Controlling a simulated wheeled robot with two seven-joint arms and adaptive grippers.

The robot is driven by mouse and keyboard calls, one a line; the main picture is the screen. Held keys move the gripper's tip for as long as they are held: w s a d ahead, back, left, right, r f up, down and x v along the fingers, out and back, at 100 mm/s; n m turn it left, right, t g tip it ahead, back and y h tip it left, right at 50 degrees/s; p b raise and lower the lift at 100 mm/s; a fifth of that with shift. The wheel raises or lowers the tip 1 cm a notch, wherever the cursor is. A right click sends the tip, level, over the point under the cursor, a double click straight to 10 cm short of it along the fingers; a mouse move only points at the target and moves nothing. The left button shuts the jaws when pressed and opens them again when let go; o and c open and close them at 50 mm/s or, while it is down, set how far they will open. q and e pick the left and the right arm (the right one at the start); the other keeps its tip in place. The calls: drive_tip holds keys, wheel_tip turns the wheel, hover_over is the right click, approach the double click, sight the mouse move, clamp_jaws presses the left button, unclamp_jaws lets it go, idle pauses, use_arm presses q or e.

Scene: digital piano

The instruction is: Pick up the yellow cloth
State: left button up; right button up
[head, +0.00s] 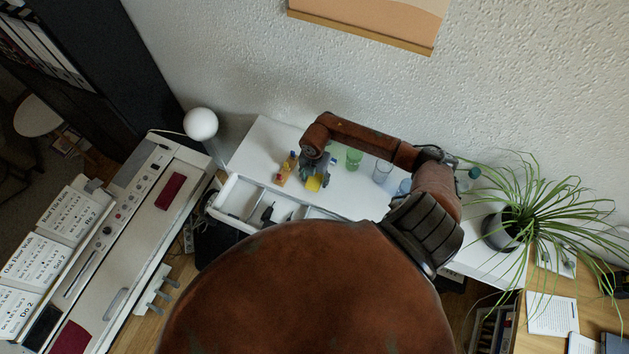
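A small yellow patch, which I take to be the yellow cloth (313,184), shows on the white desk (262,141) just behind the open drawer. My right gripper (318,176) points down right at the cloth and covers part of it. The fingers are small and dark here, so I cannot tell whether they are open or shut, or whether they touch the cloth. My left gripper is not in view.
A yellow-orange bottle (286,168) stands just left of the gripper. A green glass (354,158) and a clear glass (382,171) stand to its right. An open drawer (238,204) juts out in front. A lamp (201,124), digital piano (140,235) and potted plant (503,228) flank the desk.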

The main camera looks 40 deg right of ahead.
drive_tip(key=c, duration=0.7)
drive_tip(key=shift+r, duration=0.1)
